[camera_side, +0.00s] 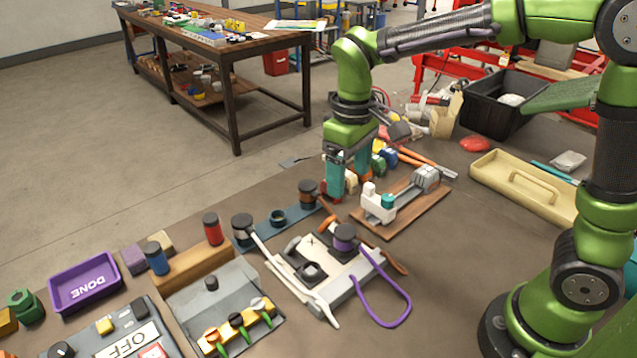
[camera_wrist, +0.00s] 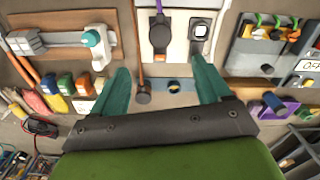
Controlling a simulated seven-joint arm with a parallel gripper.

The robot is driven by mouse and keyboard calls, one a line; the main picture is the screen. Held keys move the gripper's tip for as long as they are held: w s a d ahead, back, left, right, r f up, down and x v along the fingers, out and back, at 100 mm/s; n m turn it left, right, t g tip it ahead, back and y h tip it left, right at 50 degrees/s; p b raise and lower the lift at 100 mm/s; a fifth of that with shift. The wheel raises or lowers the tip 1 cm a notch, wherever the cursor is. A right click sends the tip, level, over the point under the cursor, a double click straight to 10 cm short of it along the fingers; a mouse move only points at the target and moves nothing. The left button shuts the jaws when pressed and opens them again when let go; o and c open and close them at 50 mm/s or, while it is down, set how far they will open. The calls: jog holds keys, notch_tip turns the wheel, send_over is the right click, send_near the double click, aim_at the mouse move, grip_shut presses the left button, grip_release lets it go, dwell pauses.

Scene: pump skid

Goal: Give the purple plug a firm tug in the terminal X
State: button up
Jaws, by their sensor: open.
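The purple plug (camera_side: 345,238) has a dark top and stands upright in a terminal on a white panel (camera_side: 325,291). Its purple cable (camera_side: 400,312) loops off the panel's right side onto the table. In the wrist view the plug (camera_wrist: 160,35) shows beyond the fingertips. A second, square terminal (camera_side: 311,271) on the panel holds no plug. My gripper (camera_side: 348,185) is open and empty, pointing down behind the panel and apart from the plug. Its teal fingers also show in the wrist view (camera_wrist: 161,80).
A blue rail (camera_side: 278,226) with dark cylinders lies behind the panel. A pump on a wooden board (camera_side: 405,208) stands to the right. Tools with long handles lie beside the panel. A purple DONE tray (camera_side: 86,282) and switch box (camera_side: 118,335) are at left.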

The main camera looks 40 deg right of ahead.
aim_at(346, 231)
notch_tip(346, 231, down, 16)
jog(key=shift+r, duration=0.2)
dwell(0.4)
jog(key=c, duration=1.2)
jog(key=shift+o, duration=0.2)
